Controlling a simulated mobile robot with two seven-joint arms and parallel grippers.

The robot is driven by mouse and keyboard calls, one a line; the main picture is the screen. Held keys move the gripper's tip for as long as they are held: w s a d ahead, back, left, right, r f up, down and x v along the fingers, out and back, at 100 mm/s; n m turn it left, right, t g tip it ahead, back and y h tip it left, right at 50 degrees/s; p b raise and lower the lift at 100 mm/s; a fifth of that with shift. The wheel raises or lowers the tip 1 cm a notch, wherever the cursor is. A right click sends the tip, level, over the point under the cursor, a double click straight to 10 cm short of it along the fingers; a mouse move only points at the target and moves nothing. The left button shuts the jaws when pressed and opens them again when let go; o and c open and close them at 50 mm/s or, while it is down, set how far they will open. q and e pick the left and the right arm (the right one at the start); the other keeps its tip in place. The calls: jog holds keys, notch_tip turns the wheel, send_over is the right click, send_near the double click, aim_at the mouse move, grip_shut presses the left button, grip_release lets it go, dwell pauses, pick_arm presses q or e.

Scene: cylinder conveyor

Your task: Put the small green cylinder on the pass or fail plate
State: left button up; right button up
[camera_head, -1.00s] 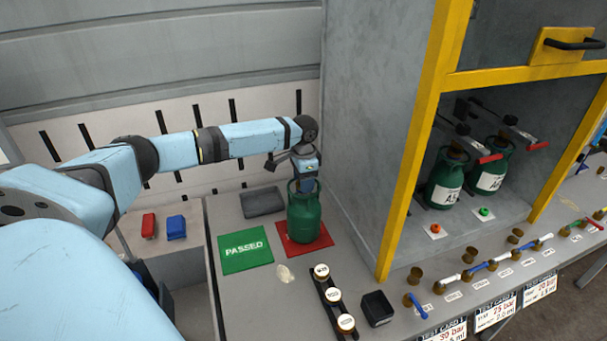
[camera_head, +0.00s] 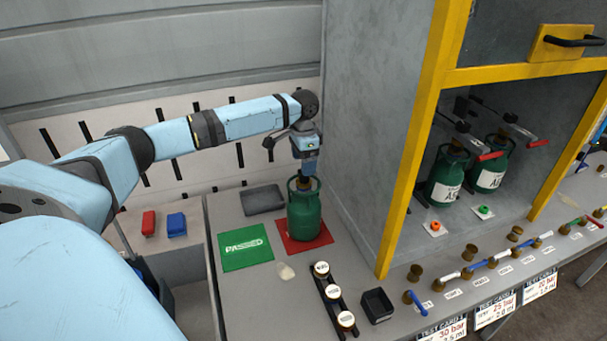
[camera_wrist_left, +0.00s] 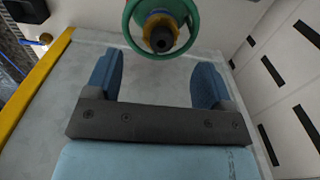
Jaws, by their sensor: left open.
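A small green cylinder (camera_head: 304,217) stands upright on the red plate (camera_head: 284,249) in the head view. The green plate (camera_head: 246,262), marked PASSED, lies to its left, empty. My left gripper (camera_head: 309,172) is open just above and behind the cylinder's top. In the left wrist view its two blue fingers (camera_wrist_left: 157,80) are apart with nothing between them. The cylinder's green collar and brass valve (camera_wrist_left: 161,32) show beyond the fingertips there. My right gripper is not in view.
The grey cabinet with a yellow frame (camera_head: 408,150) stands close on the right, holding two larger-labelled green cylinders (camera_head: 447,178). A dark grey tray (camera_head: 263,200) lies behind the plates. A rack of white-topped pieces (camera_head: 333,292) and a black box (camera_head: 377,306) are in front.

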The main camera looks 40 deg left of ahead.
pick_arm(q)
notch_tip(320, 180, up, 6)
dwell(0.7)
jog(key=s+d+f+m+t+h+p, duration=0.1)
jog(key=d+f+m+t+p, duration=0.1)
jog(key=d+f, duration=1.2)
jog(key=s+d+f+t+h+p, duration=0.1)
jog(key=s+d+f, duration=0.2)
jog(key=s+d, duration=0.2)
jog(key=s+d+f+n+t+h+p, duration=0.1)
jog(key=s+d+f+t, duration=0.1)
jog(key=s+d+f, duration=0.2)
jog(key=s+d+f+t+h+p, duration=0.1)
jog(key=s+d+f+t, duration=0.1)
jog(key=s+d, duration=0.4)
jog(key=shift+s+d+f+n+h, duration=0.2)
jog(key=shift+d+f, duration=0.2)
jog(key=shift+d, duration=0.3)
jog(key=shift+s+d+f+n+h, duration=0.1)
jog(key=shift+s+d+f+n, duration=0.1)
jog(key=shift+d+f, duration=0.35)
jog(key=s+d+r+n+t+y+p, duration=0.1)
jog(key=s+t, duration=0.3)
jog(key=s, duration=0.8)
jog(key=shift+s+r+n+p, duration=0.15)
jog(key=shift+r+n+p, duration=0.25)
jog(key=shift+n, duration=0.4)
